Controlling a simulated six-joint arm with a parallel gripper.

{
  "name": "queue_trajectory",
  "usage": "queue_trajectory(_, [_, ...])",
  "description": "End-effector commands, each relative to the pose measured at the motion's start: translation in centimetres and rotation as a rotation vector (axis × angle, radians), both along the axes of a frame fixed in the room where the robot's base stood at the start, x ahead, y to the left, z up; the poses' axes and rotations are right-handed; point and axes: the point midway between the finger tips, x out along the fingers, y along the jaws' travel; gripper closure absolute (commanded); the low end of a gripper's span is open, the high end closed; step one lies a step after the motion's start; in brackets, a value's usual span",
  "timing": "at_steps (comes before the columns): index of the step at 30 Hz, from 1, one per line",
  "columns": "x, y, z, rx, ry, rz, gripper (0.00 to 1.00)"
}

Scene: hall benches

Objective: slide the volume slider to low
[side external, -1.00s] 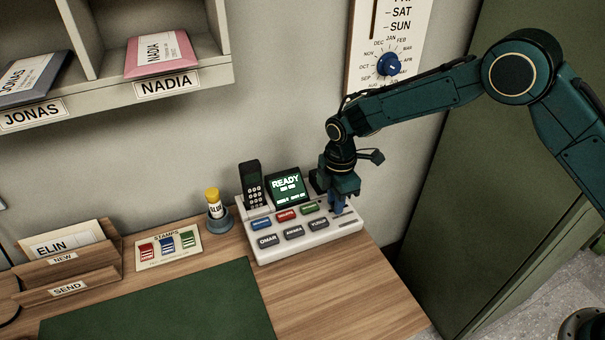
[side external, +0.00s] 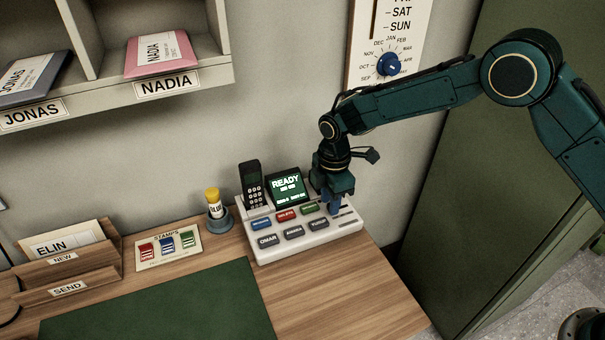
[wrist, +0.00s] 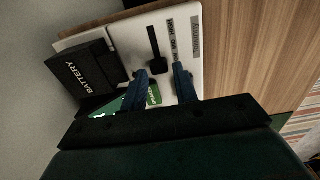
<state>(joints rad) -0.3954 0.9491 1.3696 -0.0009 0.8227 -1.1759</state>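The volume slider (wrist: 154,45) shows in the wrist view as a black slot in the white phone console, with a small dark knob (wrist: 158,68) at the slot's end nearest my gripper. My gripper (wrist: 161,71) is open, with one blue finger on each side of the knob. I cannot tell whether either finger touches it. In the side view my gripper (side external: 334,208) points down over the right part of the console (side external: 262,254) and hides most of the slider. Small lettering beside the slot is too small to read surely.
A lit READY screen (side external: 286,186), a handset (side external: 251,185) and several labelled buttons are left of my gripper. A glue stick (side external: 213,203) stands further left. Bare wood (side external: 345,290) lies in front.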

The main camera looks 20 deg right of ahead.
Motion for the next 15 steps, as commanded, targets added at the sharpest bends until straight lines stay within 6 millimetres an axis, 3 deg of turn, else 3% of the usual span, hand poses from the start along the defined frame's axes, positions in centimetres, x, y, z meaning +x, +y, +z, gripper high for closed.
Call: queue_trajectory(15, [0.0,0.1,7.8,0.003,-0.005,0.001,0.71])
